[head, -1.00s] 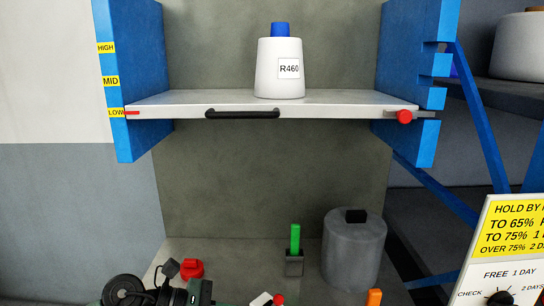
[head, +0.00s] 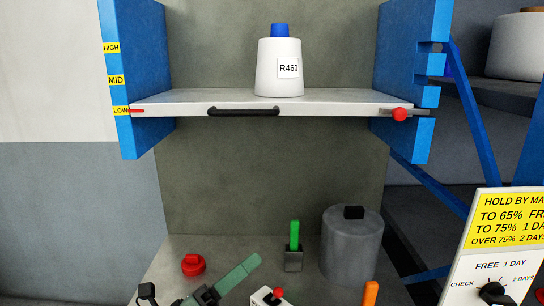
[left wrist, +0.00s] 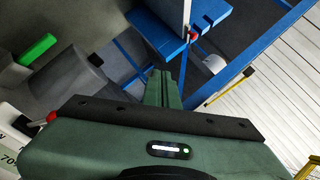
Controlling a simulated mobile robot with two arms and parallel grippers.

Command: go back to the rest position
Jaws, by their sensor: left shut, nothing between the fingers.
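My left gripper (head: 252,264) shows at the bottom of the head view, its green fingers pointing up and to the right over the lower bench. In the left wrist view its fingers (left wrist: 161,82) are together, with nothing between them. It is well below the shelf and touches nothing that I can see. My right gripper is in neither view. A white bobbin (head: 279,80) with a blue top and an R460 label stands upright on the white shelf (head: 200,100), which sits level at the LOW mark.
On the bench are a red round object (head: 193,264), a green bar in a grey holder (head: 294,260), a grey cylinder (head: 352,245) and an orange piece (head: 370,292). A yellow-and-white sign with a dial (head: 491,245) stands at right. Blue side frames (head: 140,80) hold the shelf.

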